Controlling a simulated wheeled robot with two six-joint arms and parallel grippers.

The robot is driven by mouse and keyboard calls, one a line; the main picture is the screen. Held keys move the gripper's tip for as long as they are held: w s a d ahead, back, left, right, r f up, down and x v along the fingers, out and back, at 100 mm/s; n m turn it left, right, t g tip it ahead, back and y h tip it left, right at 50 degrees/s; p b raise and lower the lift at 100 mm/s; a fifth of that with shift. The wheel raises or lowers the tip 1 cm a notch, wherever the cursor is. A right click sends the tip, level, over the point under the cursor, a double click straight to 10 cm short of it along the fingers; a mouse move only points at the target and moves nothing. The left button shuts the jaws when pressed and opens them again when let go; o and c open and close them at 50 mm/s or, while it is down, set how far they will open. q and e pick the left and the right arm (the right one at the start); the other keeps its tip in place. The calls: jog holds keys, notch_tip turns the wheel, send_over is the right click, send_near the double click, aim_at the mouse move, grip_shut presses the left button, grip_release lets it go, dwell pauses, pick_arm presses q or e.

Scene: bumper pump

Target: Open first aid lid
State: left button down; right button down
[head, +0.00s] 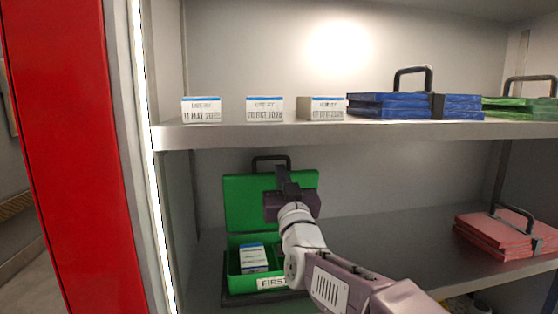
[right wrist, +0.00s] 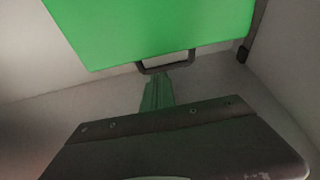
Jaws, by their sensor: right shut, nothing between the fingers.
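The green first aid box (head: 235,284) sits on the lower shelf in the head view, with a white FIRST label on its front. Its green lid (head: 245,200) stands raised, about upright, at the back of the base, with a dark handle (head: 270,160) at its top. The lid (right wrist: 150,25) and handle (right wrist: 165,66) also show in the right wrist view. My right gripper (head: 282,172) is shut and empty in front of the lid, hiding part of it. Its fingers also show in the wrist view (right wrist: 157,92); contact with the lid cannot be told. My left gripper is out of view.
A white and blue carton (head: 253,258) stands inside the box. The upper shelf (head: 330,131) above holds several labelled cartons (head: 265,109), blue cases (head: 388,105) and a green case (head: 520,107). A red case (head: 500,235) lies at right; the shelf between is clear.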

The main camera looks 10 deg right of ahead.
aim_at(277, 156)
jog(key=x, duration=0.3)
jog(key=shift+w+p, duration=0.1)
jog(key=shift+p, duration=0.25)
jog(key=w+r+g+p, duration=0.1)
jog(key=p, duration=0.2)
jog(key=w+r+p, duration=0.1)
jog(key=w+p, duration=0.1)
jog(key=p, duration=0.2)
jog(key=shift+w+g, duration=0.1)
jog(key=shift+g, duration=0.3)
jog(key=w+g+p, duration=0.1)
jog(key=p, duration=0.2)
jog(key=w+f+g+p, duration=0.1)
jog(key=w+p, duration=0.1)
jog(key=p, duration=0.1)
jog(key=shift+w, duration=0.3)
jog(key=shift+w+f+p, duration=0.2)
jog(key=shift+f+p, duration=0.1)
jog(key=shift+f, duration=0.2)
